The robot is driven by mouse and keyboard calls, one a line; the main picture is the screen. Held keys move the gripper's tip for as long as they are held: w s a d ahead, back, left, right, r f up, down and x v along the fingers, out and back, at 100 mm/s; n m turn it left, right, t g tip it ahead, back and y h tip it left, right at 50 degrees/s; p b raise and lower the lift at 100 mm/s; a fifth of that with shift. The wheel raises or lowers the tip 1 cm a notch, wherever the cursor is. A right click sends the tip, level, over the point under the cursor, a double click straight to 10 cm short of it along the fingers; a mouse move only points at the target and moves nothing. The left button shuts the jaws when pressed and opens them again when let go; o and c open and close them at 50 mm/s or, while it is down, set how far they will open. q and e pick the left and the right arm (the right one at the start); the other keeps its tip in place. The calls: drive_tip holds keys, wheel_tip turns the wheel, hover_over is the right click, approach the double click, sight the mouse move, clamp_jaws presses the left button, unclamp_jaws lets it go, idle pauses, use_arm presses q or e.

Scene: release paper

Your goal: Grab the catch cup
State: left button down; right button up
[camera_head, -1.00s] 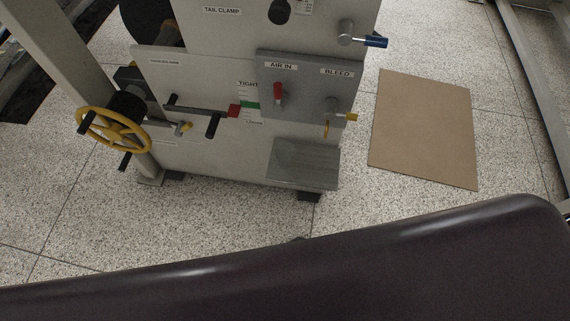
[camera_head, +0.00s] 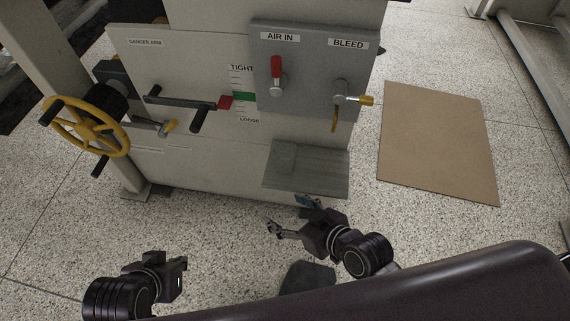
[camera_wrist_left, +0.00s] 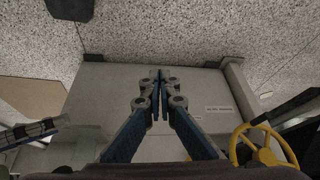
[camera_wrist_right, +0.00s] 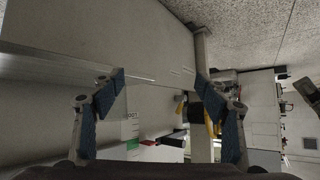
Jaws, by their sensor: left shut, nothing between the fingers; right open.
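No plainly recognisable catch cup shows in any view. My right gripper (camera_head: 290,215) is open, just below and in front of the shelf. In the right wrist view, its blue-padded fingers (camera_wrist_right: 160,84) are wide apart with nothing between them. My left gripper (camera_head: 182,266) is low at the left; the left wrist view shows its fingers (camera_wrist_left: 159,94) shut and empty.
The machine panel carries a red-handled air-in valve (camera_head: 277,72), a tension lever (camera_head: 185,101) and a yellow handwheel (camera_head: 88,126) at left. A brown board (camera_head: 435,140) lies on the speckled floor at right. Open floor lies before the machine.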

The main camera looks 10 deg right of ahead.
drive_tip(key=w+a+r+t+y, duration=0.1)
drive_tip(key=w+r+t, duration=0.2)
drive_tip(key=w+t, duration=0.15)
drive_tip(key=m+t+h, duration=0.2)
drive_tip(key=m+t, duration=0.1)
approach(281, 144)
drive_tip(key=shift+s+a+f, duration=0.25)
drive_tip(key=shift+s+a, duration=0.25)
drive_tip(key=shift+s, duration=0.05)
drive_tip(key=shift+w+d+t, duration=0.2)
drive_tip(key=shift+t, duration=0.05)
drive_tip(key=shift+w+a+h+b, duration=0.1)
drive_tip(key=shift+w+h+b, duration=0.25)
drive_tip(key=shift+w, duration=0.55)
drive_tip(key=shift+w+a, duration=0.15)
drive_tip(key=shift+w, duration=0.3)
drive_tip(key=b+x, duration=0.1)
drive_tip(key=x, duration=0.3)
drive_tip(key=shift+w+r, duration=0.1)
drive_tip(key=shift+w, duration=0.3)
use_arm(q)
drive_tip(key=w+d+r+t+h, duration=0.2)
drive_tip(key=w+d+r+t, duration=0.2)
drive_tip(key=w+r+t, duration=0.3)
drive_tip(key=w+r, duration=0.3)
drive_tip(key=w, duration=0.2)
drive_tip(key=shift+d+r, duration=0.15)
drive_tip(key=shift+r, duration=0.05)
use_arm(e)
drive_tip(key=shift+c, duration=0.2)
